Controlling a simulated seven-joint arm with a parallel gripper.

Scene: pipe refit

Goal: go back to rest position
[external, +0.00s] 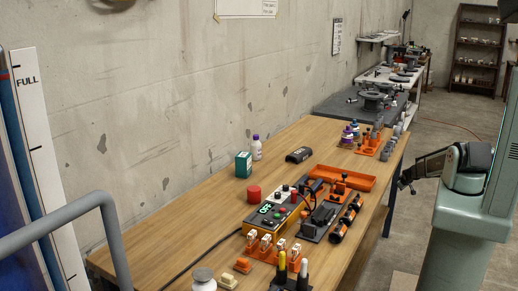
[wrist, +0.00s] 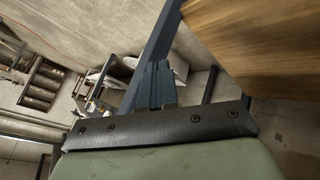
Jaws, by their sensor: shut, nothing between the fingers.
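My gripper (external: 404,184) hangs at the end of my arm on the right, beside the long workbench (external: 200,221) and clear of it. It looks small and dark there, with its fingers close together. In the wrist view my gripper (wrist: 153,72) shows its dark fingers shut, with nothing held between them. A corner of a wooden tabletop (wrist: 250,40) fills the upper right of that view, apart from the fingers.
The bench holds an orange tray (external: 345,178), a control box with a green display (external: 268,208), a red cylinder (external: 253,193), a green box (external: 243,164) and a white bottle (external: 256,148). A grey railing (external: 70,227) stands at the front left. Open floor (external: 445,125) lies behind my arm.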

